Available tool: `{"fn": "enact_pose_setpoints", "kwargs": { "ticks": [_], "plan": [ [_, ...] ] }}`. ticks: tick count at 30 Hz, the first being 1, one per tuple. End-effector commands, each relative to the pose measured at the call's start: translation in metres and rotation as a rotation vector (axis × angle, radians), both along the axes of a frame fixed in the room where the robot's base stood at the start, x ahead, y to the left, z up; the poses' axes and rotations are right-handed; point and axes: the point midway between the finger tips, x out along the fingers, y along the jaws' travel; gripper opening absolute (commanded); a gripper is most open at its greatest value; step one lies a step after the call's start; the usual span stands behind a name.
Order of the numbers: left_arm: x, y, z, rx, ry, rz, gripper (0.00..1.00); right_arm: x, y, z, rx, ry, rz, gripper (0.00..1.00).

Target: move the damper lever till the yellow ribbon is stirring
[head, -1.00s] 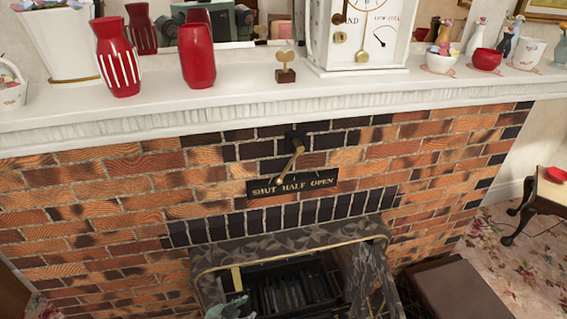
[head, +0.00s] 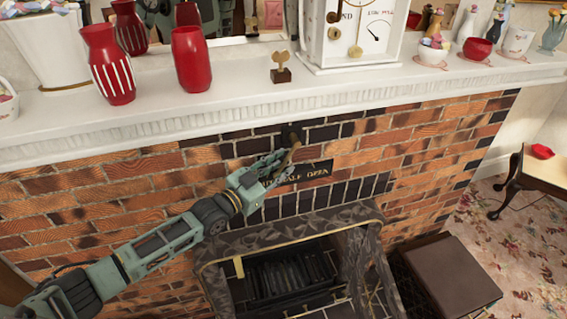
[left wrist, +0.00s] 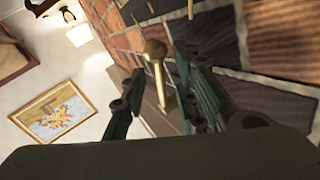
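The brass damper lever (head: 294,149) hangs from a dark pivot on the brick wall, above the black plate lettered SHUT HALF OPEN (head: 318,172). My left gripper (head: 279,164) is at the lever and hides its lower end and part of the lettering. In the left wrist view the lever (left wrist: 156,58), with its round knob, stands between the two spread fingers (left wrist: 158,98); I see no clear contact. The yellow ribbon (head: 239,267) shows as a short strip at the upper left of the firebox opening; stirring cannot be told. My right gripper is out of view.
The white mantel shelf (head: 200,118) juts out above, with red vases (head: 193,60), a small trophy (head: 281,68) and a white clock (head: 345,35). The stone fireplace surround (head: 300,229) is below. A brown box (head: 452,275) stands right of the hearth.

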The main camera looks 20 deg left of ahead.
Motion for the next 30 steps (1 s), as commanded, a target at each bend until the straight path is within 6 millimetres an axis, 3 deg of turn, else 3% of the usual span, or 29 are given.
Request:
{"fn": "enact_pose_setpoints", "kwargs": {
  "ticks": [5,14,23,30],
  "plan": [
    [0.013,-0.006,0.0,0.001,0.0,0.0,0.28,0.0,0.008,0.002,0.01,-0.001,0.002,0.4],
    [0.014,-0.007,-0.001,0.001,0.002,0.001,0.27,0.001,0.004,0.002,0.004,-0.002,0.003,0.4],
    [0.014,-0.007,-0.001,0.001,0.002,0.0,0.01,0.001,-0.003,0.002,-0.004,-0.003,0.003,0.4],
    [0.014,-0.007,-0.002,0.0,0.004,0.0,0.0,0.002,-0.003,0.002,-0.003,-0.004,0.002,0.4]
  ]
}}
